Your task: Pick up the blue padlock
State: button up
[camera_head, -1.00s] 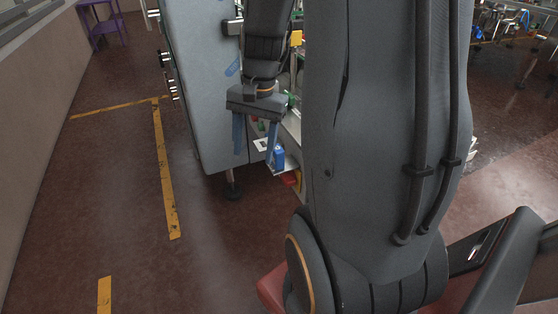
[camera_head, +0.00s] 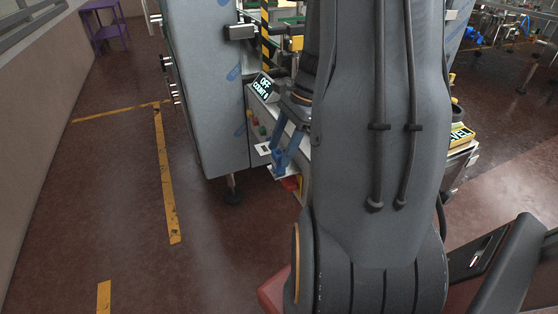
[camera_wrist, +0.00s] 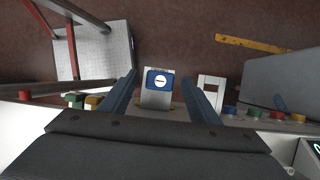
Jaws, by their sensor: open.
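The blue padlock (camera_wrist: 158,74) shows in the wrist view with a round white keyhole disc on its face. It is on a small pale shelf (camera_wrist: 157,99), between the two blue fingers of my gripper (camera_wrist: 160,84), with a gap on each side. The gripper is open and holds nothing. In the head view my gripper (camera_head: 283,153) is over the small shelf at the machine's front, and its fingers largely hide the padlock there. How far the fingertips are from the padlock in depth is hard to tell.
A panel with red and green buttons (camera_head: 258,128) and a lit sign (camera_head: 263,86) is beside my gripper. A large grey cabinet (camera_head: 208,90) stands to its left. Open floor lies left.

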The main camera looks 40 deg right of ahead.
jog(key=shift+x, duration=1.1)
jog(key=c, duration=1.2)
